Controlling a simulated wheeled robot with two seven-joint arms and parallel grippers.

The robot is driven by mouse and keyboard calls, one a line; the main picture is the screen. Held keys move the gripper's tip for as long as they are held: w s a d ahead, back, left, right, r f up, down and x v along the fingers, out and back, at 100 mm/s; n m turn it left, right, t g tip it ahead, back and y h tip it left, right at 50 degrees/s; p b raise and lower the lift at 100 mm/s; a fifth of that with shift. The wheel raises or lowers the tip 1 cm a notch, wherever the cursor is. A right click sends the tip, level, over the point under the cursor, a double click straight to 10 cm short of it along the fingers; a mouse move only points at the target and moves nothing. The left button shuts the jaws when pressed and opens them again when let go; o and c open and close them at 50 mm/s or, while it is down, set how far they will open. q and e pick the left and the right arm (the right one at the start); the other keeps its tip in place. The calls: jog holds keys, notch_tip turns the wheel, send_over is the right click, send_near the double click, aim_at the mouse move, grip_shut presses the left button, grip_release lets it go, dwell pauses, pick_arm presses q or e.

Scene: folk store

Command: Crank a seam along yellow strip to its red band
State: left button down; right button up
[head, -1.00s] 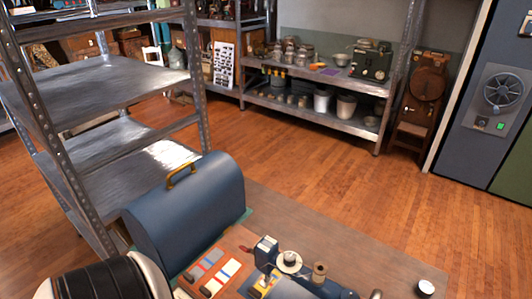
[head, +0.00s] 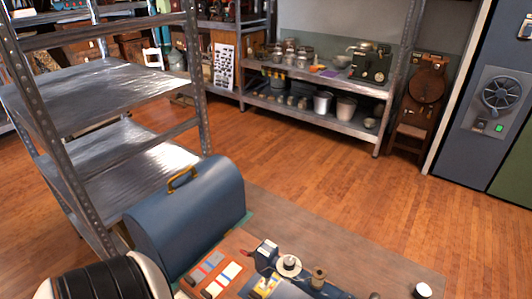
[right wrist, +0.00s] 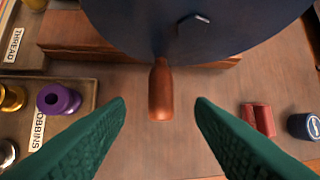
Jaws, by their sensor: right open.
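A blue sewing machine (head: 290,270) stands at the bottom edge of the head view, cut off below. A small piece of yellow (head: 265,285) shows by its needle end; the red band cannot be made out there. In the right wrist view a large dark blue wheel (right wrist: 200,30) fills the top, with a brown wooden crank handle (right wrist: 160,88) pointing toward me. My right gripper (right wrist: 160,103) is open, its green fingers on either side of the handle with gaps on both sides. My left gripper is not in view.
A blue domed case (head: 190,215) stands left of the machine, beside a board with colored strips (head: 218,272). Near the wheel are a bobbin tray (right wrist: 87,92) with a purple bobbin (right wrist: 58,99), a red piece (right wrist: 258,119) and a blue cylinder (right wrist: 303,126). Metal shelves (head: 110,90) rise at left.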

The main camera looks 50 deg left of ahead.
jog(key=p+v, duration=0.5)
jog(key=v, duration=0.1)
jog(key=shift+d+r, duration=0.2)
jog(key=shift+r, duration=0.2)
jog(key=shift+f, duration=0.1)
dwell(0.5)
